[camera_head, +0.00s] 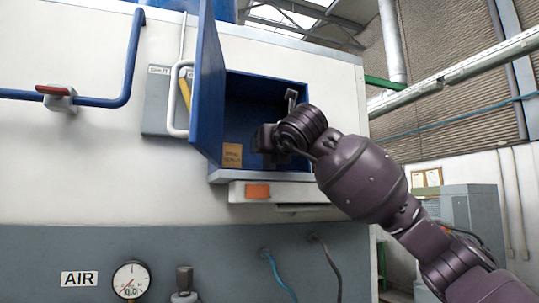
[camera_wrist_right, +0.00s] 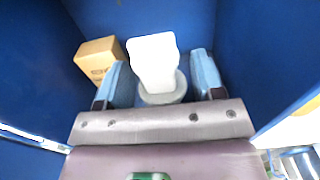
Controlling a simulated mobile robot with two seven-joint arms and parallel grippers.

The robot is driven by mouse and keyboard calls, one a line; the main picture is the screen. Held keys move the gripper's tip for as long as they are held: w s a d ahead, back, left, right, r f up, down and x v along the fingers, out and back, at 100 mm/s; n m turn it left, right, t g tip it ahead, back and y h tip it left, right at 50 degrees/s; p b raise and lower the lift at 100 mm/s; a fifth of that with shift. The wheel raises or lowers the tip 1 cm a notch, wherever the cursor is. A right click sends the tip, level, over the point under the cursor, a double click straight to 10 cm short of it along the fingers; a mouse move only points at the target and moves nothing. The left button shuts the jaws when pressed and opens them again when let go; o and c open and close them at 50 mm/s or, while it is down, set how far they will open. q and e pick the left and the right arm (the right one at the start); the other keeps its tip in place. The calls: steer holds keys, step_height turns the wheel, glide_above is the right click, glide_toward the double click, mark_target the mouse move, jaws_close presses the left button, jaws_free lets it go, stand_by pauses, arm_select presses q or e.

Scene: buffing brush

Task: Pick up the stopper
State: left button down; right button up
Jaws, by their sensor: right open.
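A pale grey-white piece with a round base (camera_wrist_right: 153,62), which looks like the stopper, is inside the blue cabinet (camera_head: 208,85). In the right wrist view it lies between the two blue fingers of my right gripper (camera_wrist_right: 162,78). The fingers are open, with a gap visible on each side of its upper part. In the head view my right gripper (camera_head: 277,120) reaches into the cabinet opening, and the wrist hides much of the inside. I cannot make out the stopper clearly there. My left gripper is not in view.
A small tan box (camera_head: 232,155) stands in the cabinet's lower left corner; it also shows in the right wrist view (camera_wrist_right: 97,60). The cabinet walls are close around my gripper. The open blue door is at left. A ledge with an orange label (camera_head: 257,191) sits below.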

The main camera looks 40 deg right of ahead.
steer(key=shift+w+d, duration=0.1)
steer(key=shift+w, duration=0.1)
steer(key=shift+c, duration=0.3)
steer(key=c, duration=0.6)
steer(key=shift+r, duration=0.1)
